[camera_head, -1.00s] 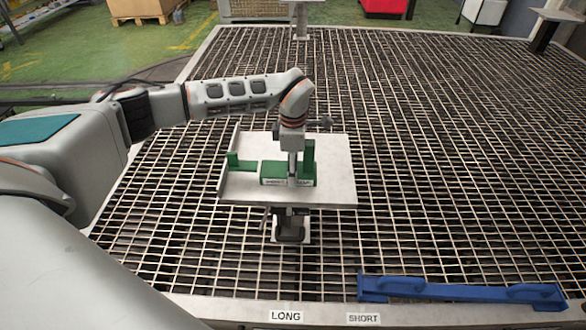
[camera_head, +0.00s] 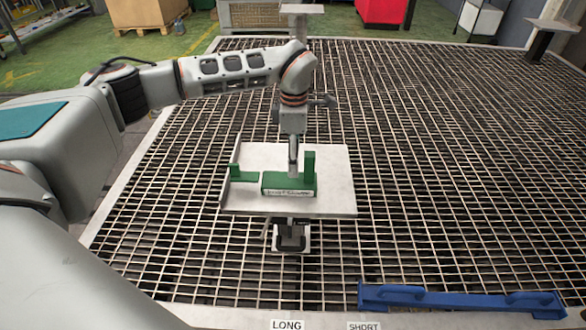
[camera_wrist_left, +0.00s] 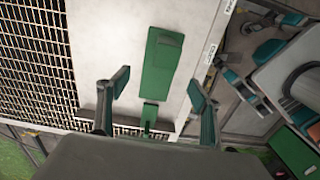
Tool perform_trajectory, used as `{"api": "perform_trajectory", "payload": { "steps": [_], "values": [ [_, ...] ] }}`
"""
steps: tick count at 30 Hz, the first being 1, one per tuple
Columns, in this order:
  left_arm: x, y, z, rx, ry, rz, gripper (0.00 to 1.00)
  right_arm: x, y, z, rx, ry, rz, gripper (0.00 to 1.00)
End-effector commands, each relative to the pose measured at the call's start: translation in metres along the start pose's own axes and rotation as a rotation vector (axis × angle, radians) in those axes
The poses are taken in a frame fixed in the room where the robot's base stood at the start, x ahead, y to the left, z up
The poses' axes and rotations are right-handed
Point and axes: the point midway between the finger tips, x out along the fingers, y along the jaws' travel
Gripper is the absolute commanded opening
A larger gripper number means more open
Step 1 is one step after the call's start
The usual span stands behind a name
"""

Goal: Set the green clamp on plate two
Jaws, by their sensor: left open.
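The green clamp (camera_head: 288,183), a long low body with an upright block at its right end, lies on a pale square plate (camera_head: 335,178) on a stand above the grating. It has a small label on its front face, too small to read. My left gripper (camera_head: 293,172) is above the clamp, pointing down, its fingers partly in front of it. In the left wrist view the gripper (camera_wrist_left: 155,103) is open, its two fingers apart on either side of the green clamp (camera_wrist_left: 160,62), with nothing between them held. My right gripper is not in view.
A blue handled bar (camera_head: 450,298) lies at the front right edge, near the LONG (camera_head: 287,325) and SHORT labels. Other small plates on posts stand at the back (camera_head: 301,9) and back right (camera_head: 552,24). The grating on the right is clear.

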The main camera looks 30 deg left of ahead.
Motion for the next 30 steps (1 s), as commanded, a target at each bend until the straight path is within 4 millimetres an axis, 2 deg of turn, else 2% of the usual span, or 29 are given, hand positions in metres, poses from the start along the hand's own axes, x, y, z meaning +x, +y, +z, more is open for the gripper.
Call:
{"api": "perform_trajectory", "payload": {
  "steps": [1,3,8,20,30],
  "values": [
    [-0.01,0.001,0.0,0.0,-0.001,0.004,0.65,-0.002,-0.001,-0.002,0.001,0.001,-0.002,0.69],
    [-0.018,0.001,0.0,0.001,-0.001,0.004,0.65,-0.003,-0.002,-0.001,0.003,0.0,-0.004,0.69],
    [-0.028,0.0,0.0,0.001,0.0,0.0,0.65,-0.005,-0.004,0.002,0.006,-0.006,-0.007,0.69],
    [-0.029,0.0,0.0,0.0,0.001,-0.001,0.65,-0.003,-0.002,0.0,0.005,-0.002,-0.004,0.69],
    [-0.029,0.0,0.0,0.0,0.001,-0.001,0.65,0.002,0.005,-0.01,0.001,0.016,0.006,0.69]
  ]
}}
